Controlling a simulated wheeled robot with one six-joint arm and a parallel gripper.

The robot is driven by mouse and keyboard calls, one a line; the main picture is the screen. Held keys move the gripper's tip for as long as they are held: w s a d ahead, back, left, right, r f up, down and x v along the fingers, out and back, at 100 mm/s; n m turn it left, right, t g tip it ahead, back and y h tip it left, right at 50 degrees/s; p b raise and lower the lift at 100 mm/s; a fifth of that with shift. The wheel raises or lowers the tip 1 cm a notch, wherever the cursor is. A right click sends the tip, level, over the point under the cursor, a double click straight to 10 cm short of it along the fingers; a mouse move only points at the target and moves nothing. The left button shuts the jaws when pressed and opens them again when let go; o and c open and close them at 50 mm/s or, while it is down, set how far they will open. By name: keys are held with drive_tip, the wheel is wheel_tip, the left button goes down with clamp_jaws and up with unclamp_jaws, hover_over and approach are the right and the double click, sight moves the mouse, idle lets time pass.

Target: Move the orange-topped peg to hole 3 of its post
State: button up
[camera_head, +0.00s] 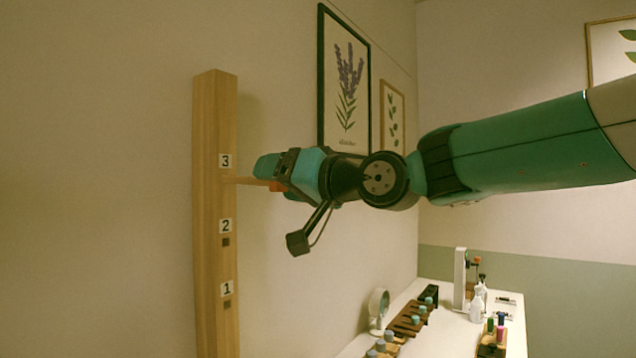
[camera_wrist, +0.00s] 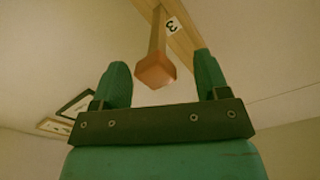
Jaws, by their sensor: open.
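The wooden post (camera_head: 208,270) stands upright at the left of the head view, with labels 3, 2 and 1 from top to bottom. Dark square holes show below labels 2 (camera_head: 226,242) and 1 (camera_head: 227,304). The orange-topped peg (camera_head: 276,186) sticks out of the post just below label 3. In the wrist view its orange end (camera_wrist: 156,71) points toward the camera, its shaft running to the post (camera_wrist: 185,30) beside label 3. My gripper (camera_wrist: 162,80) is open, with one finger on each side of the orange end and gaps visible on both sides.
A white table (camera_head: 450,335) at the lower right holds bottle racks (camera_head: 408,318), a small round mirror or fan (camera_head: 379,305) and several bottles. Framed pictures (camera_head: 345,85) hang on the wall behind my arm. The space around the post's lower holes is clear.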

drive_tip(key=b+v, duration=0.7)
drive_tip(key=v, duration=0.9)
drive_tip(key=shift+s+d, duration=0.25)
drive_tip(key=shift+d, duration=0.05)
